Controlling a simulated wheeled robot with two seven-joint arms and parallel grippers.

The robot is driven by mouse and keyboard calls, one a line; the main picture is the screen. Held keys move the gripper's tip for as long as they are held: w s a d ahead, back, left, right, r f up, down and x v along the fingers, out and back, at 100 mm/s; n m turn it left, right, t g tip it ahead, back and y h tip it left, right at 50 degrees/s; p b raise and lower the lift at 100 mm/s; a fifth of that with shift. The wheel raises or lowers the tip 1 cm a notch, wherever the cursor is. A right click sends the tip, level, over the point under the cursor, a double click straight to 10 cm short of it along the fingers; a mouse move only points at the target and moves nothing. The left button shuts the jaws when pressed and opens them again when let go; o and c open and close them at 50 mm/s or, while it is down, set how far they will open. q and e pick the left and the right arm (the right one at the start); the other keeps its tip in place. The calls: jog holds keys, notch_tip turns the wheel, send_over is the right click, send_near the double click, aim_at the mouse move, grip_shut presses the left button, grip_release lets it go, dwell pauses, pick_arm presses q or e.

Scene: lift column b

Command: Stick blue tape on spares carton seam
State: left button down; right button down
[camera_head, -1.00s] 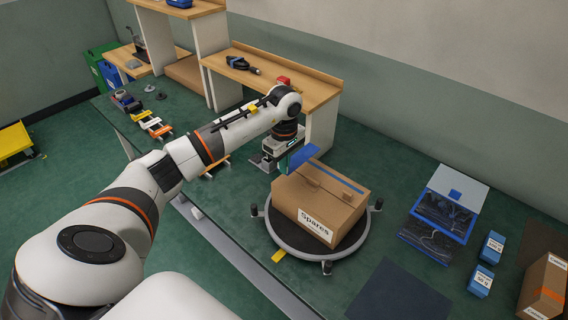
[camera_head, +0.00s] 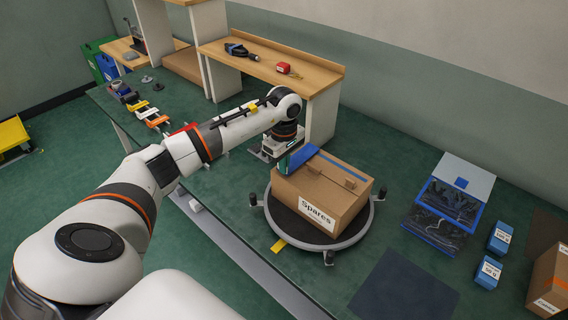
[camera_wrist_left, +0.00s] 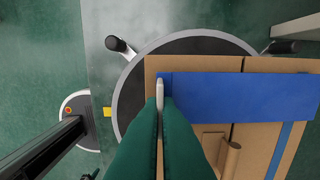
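The spares carton (camera_head: 312,212) is a brown box labelled "Spares" on a round dark turntable (camera_head: 281,227). A thin blue line runs along its top (camera_head: 343,171); part of that line shows in the left wrist view (camera_wrist_left: 283,150). My left gripper (camera_head: 285,163) is at the carton's far left top edge. In the left wrist view its two green fingers (camera_wrist_left: 160,98) are close together on one end of a wide blue tape strip (camera_wrist_left: 240,95). The strip extends right over the carton top. I cannot tell whether it touches the cardboard. My right gripper is out of view.
A blue open case (camera_head: 447,205), two small blue boxes (camera_head: 487,272) and another carton (camera_head: 548,283) stand to the right. A dark mat (camera_head: 402,290) lies in front. A wooden shelf (camera_head: 315,82) with a red tape measure (camera_head: 288,68) stands behind my arm.

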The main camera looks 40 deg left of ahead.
pick_arm(q)
jog(key=shift+f+b, duration=0.45)
jog(key=shift+f, duration=0.05)
dwell(0.4)
dwell(0.4)
jog(key=c, duration=1.6)
grip_release()
jog(key=shift+s, duration=0.1)
jog(key=shift+r, duration=0.25)
notch_tip(320, 180, up, 12)
jog(key=shift+f+b, duration=0.2)
jog(key=shift+b, duration=0.75)
